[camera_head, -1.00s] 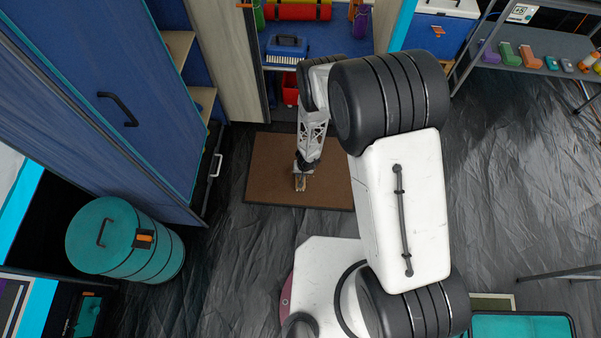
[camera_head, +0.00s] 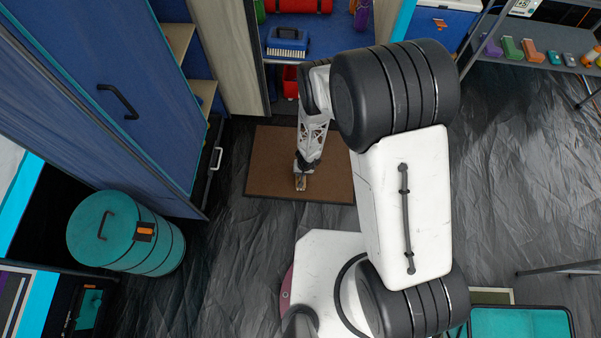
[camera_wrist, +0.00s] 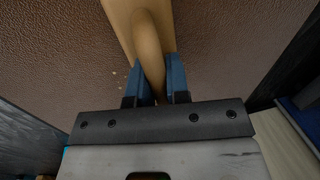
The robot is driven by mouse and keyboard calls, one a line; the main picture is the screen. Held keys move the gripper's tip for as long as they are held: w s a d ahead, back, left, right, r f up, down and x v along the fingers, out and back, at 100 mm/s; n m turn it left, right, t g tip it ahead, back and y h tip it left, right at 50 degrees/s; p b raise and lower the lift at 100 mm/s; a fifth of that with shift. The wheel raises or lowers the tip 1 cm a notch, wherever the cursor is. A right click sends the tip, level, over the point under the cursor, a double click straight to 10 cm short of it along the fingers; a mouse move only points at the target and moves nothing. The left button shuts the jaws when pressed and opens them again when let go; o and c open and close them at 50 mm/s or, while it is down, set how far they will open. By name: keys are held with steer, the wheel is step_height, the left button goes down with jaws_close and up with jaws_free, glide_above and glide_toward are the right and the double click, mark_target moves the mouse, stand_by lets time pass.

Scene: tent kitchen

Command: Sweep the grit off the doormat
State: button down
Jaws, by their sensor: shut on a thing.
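The brown doormat (camera_head: 262,165) with a dark border lies flat on the floor. My gripper (camera_wrist: 155,85) is low over its middle; it also shows in the head view (camera_head: 301,171). Its blue fingers are shut on the light wooden handle of a tool, apparently a brush (camera_wrist: 150,45), which also shows as a small tan piece in the head view (camera_head: 300,184). The brush's working end is out of sight, so I cannot tell whether it touches the mat. A few pale specks of grit (camera_wrist: 115,86) lie on the mat left of the fingers in the wrist view.
A teal drum (camera_head: 110,235) stands at the left beside a tall blue cabinet (camera_head: 120,60). A blue-handled brush-like item (camera_head: 286,43) sits on a shelf behind the mat, with a red container (camera_head: 290,80) below. Dark sheeted floor (camera_head: 510,170) lies clear to the right.

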steer(key=shift+d+f, duration=0.1)
steer(key=shift+d, duration=0.95)
steer(key=shift+w, duration=1.75)
steer(key=shift+w, duration=0.1)
steer(key=shift+w, duration=1.65)
steer(key=shift+f, duration=0.1)
steer(key=shift+w, duration=1.75)
